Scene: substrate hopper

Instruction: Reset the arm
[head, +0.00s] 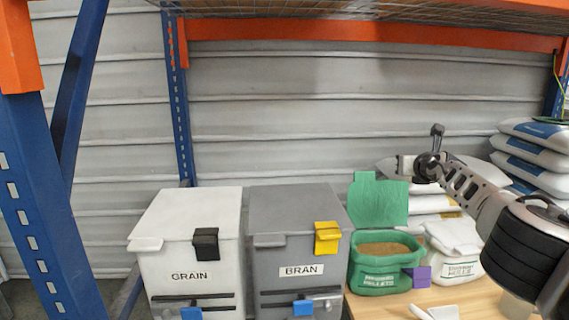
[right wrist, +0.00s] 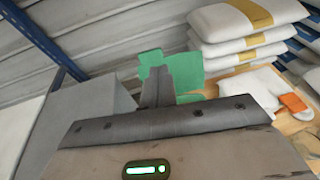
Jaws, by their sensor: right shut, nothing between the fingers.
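My right arm reaches in from the right in the head view. My left gripper is in neither view.
A white GRAIN bin (head: 188,235) and a grey BRAN bin (head: 290,222) stand closed. The open green bin (head: 378,285) holds brown pellets. Stacked sacks (head: 530,160) and an orange beam (head: 360,34) flank the space.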

